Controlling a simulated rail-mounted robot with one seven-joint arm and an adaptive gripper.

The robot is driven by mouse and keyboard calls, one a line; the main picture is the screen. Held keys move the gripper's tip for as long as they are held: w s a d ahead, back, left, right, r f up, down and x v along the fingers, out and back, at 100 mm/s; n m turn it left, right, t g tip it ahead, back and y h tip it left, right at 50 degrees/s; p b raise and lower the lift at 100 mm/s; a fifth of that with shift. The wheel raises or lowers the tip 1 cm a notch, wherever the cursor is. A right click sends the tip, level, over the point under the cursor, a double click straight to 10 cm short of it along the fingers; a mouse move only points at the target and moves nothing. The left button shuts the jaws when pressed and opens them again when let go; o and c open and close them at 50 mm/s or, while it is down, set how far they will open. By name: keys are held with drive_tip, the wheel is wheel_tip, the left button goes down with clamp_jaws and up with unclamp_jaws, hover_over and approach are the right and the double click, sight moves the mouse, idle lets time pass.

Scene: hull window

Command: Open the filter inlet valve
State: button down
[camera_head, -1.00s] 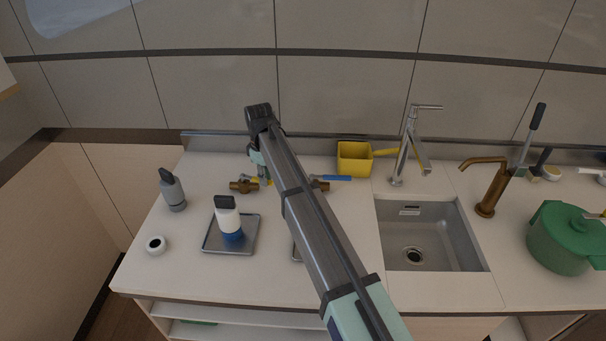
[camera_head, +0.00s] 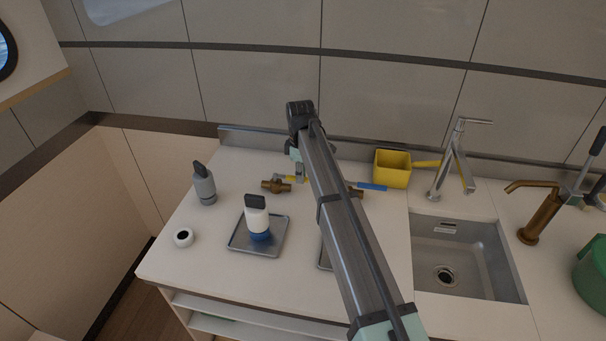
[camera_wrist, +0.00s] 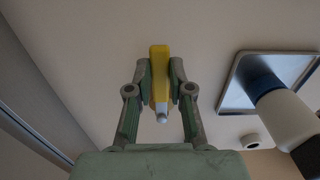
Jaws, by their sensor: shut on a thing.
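A brass valve with a yellow handle lies at the back of the counter, left of my arm. Its brass body (camera_head: 276,186) shows in the head view. In the wrist view the yellow handle (camera_wrist: 160,62) lies between the two fingers of my gripper (camera_wrist: 160,78), which is shut on it. A grey rounded stem end shows at its near end. In the head view my gripper (camera_head: 299,174) points down at this handle, and my arm hides part of the area. A second brass valve (camera_head: 356,192) with a blue handle (camera_head: 372,186) is partly behind my arm, to the right.
A grey tray (camera_head: 240,247) holds a white and blue bottle (camera_head: 257,220). A grey bottle (camera_head: 204,186) and small white cup (camera_head: 183,237) stand left. A yellow box-shaped scoop (camera_head: 392,168), faucet (camera_head: 448,165) and sink (camera_head: 462,262) are right. A second tray is mostly hidden by my arm.

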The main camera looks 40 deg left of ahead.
drive_tip(key=c, duration=1)
unclamp_jaws()
drive_tip(key=shift+c, duration=0.2)
wheel_tip(320, 180, up, 12)
